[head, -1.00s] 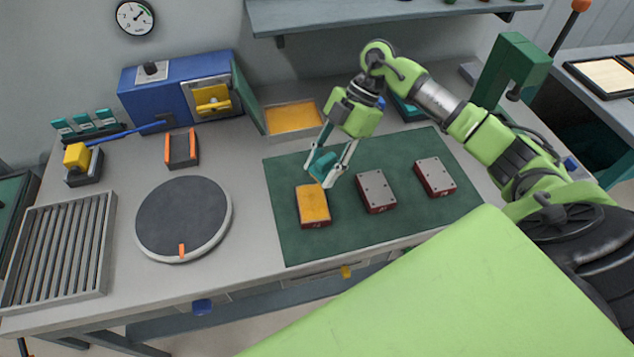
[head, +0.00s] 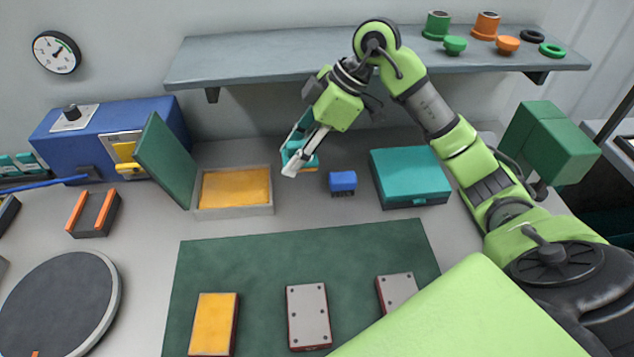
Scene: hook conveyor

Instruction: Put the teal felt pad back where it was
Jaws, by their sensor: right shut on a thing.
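The teal felt pad (head: 297,156) is between the fingers of my right gripper (head: 298,160), partly hidden by them. A bit of orange-yellow shows at its lower edge. My right gripper is shut on it, at the back of the bench, in front of the wall shelf. In the picture it lies between the open tray with the yellow-orange filling (head: 236,187) and the small blue block (head: 343,181). I cannot tell whether the pad touches the bench. My left gripper is not in view.
A closed teal box (head: 410,176) stands right of the blue block. The tray's green lid (head: 166,160) stands open at its left. The green mat (head: 300,255) in front bears a yellow-topped block (head: 213,323) and two grey-topped blocks (head: 308,316). The shelf (head: 300,58) overhangs behind.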

